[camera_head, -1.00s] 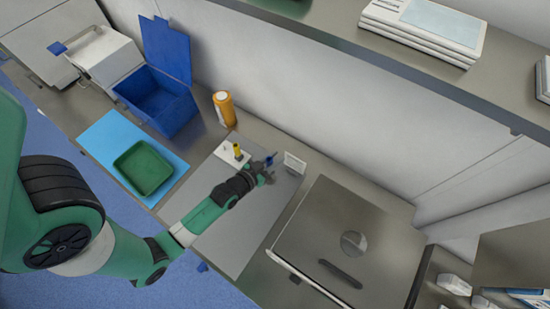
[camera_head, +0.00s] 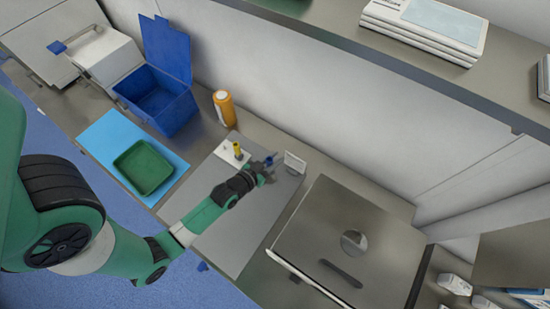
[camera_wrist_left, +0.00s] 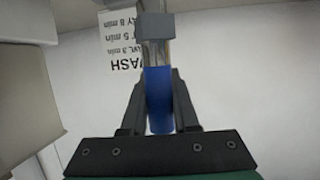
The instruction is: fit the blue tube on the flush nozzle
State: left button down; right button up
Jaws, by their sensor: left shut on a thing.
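My left gripper (camera_head: 267,173) is over the grey mat, shut on the blue tube (camera_head: 270,159). In the left wrist view the tube (camera_wrist_left: 159,98) is upright between the two fingers (camera_wrist_left: 160,110). Above its blue part are a clear section and a grey block (camera_wrist_left: 155,26); I cannot tell whether that block belongs to the tube. A yellow upright piece (camera_head: 237,149) on a white base (camera_head: 229,155) stands left of the gripper, apart from the tube. I cannot tell for sure whether it is the flush nozzle. My right gripper is not in view.
A small white sign (camera_head: 295,162) stands just right of the gripper. An orange bottle (camera_head: 224,108), an open blue bin (camera_head: 160,100) and a green tray (camera_head: 146,168) are to the left. A metal lid (camera_head: 335,225) lies to the right. The near part of the grey mat (camera_head: 232,247) is clear.

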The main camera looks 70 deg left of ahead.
pick_arm(q)
jog(key=shift+f, duration=0.15)
jog(key=shift+f+b, duration=1.15)
jog(key=shift+f, duration=0.1)
jog(key=shift+f+b, duration=0.7)
jog(key=shift+f, duration=0.1)
jog(key=c, duration=0.6)
grip_release()
